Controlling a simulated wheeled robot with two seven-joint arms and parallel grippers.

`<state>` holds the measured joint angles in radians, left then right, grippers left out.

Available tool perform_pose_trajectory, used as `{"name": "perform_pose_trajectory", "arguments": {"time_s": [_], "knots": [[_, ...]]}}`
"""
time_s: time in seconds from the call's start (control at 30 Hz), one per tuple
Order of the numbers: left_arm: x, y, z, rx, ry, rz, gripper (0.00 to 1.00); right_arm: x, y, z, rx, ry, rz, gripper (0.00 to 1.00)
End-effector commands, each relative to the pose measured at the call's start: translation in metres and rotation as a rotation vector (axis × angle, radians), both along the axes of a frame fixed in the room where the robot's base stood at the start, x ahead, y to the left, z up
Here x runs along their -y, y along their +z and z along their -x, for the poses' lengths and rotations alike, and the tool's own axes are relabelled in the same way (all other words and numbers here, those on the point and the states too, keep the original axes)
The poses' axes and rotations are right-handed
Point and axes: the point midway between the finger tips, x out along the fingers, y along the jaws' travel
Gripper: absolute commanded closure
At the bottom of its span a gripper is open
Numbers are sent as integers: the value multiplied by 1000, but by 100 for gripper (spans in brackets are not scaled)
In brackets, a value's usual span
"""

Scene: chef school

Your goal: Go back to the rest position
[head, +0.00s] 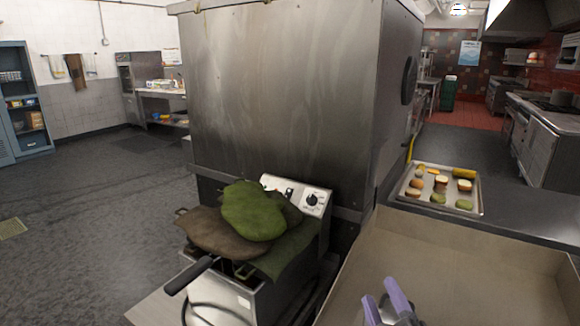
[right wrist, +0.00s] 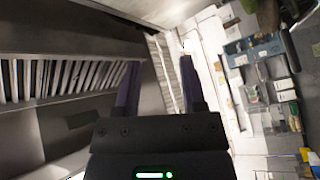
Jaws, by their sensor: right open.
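My right gripper (head: 388,300) shows at the bottom of the head view, with purple fingers pointing up over the metal basin. In the right wrist view my right gripper (right wrist: 158,82) has its two purple fingers apart, with nothing between them. That view is tilted and shows a slatted vent hood (right wrist: 60,75) on the left and shelving on the right. My left gripper is not in view.
A fryer (head: 245,295) with green and brown mitt-like cloths (head: 255,210) stands by a large steel cabinet (head: 280,100). A tray (head: 480,205) of food pieces lies behind the wide metal basin (head: 440,265). Open grey floor (head: 90,200) lies at left.

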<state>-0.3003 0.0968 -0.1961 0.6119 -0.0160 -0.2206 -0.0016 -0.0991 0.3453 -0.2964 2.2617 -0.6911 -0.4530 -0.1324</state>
Motion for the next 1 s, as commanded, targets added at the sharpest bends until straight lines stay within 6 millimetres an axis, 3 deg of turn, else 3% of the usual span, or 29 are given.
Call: {"name": "perform_pose_trajectory", "arguments": {"time_s": [0.03,0.1,0.2,0.33,0.5,0.6,0.77,0.87,1.0], "knots": [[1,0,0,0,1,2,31,17,-35,11,-191,-97,-150,48],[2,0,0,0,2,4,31,33,-82,33,-445,-216,-319,48],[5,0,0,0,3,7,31,40,-133,74,-745,-340,-485,48],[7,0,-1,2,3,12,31,35,-177,132,-1075,-459,-628,48],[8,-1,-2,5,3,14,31,19,-207,206,-1446,-570,-742,48],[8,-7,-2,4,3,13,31,19,-254,197,-1456,-577,-724,48],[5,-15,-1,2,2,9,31,20,-329,201,-1490,-591,-702,48],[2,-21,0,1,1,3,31,22,-381,215,-1516,-601,-687,48],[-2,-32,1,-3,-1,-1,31,30,-462,259,-1567,-623,-655,48]]}}
